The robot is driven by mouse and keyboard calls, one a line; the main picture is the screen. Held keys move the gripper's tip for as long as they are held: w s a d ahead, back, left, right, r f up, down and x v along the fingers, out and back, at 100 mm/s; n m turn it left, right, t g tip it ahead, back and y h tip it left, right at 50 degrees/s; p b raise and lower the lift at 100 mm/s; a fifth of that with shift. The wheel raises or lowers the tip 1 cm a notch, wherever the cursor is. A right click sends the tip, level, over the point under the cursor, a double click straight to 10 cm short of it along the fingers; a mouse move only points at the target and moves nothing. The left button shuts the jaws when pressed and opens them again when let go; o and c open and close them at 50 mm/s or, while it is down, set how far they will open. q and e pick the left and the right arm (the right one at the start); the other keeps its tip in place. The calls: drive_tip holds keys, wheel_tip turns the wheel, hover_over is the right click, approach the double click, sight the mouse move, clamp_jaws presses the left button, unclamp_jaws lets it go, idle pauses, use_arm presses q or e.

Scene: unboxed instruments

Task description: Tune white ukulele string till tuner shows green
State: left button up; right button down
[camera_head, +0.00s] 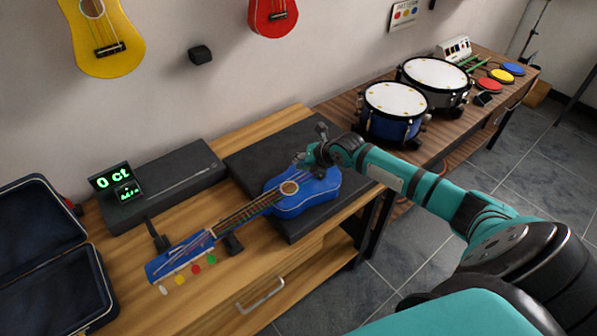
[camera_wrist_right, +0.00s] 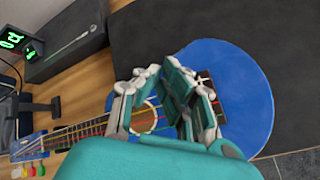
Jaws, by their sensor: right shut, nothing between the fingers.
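A blue ukulele (camera_head: 318,188) lies face up, its body on a dark mat and its neck pointing to the lower left. Its headstock has white (camera_head: 163,290), yellow, red and green pegs. Several coloured strings run along the neck to the bridge; I cannot pick out the white string clearly. The tuner display (camera_head: 111,182) shows a green "0 ct". My right gripper (camera_head: 303,158) is over the ukulele body, shut and empty. In the right wrist view the gripper (camera_wrist_right: 178,92) is over the strings between sound hole and bridge; contact is unclear. My left gripper is not in view.
The tuner stands on a long black box (camera_head: 180,176) at the back. An open dark case (camera_head: 50,290) is at the left. Drums (camera_head: 393,105) and coloured pads stand on the far right table. Yellow and red ukuleles hang on the wall.

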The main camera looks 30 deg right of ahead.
sight(301, 171)
drive_tip(key=shift+r+p, duration=1.9)
drive_tip(key=shift+r, duration=0.7)
drive_tip(key=shift+f, duration=0.1)
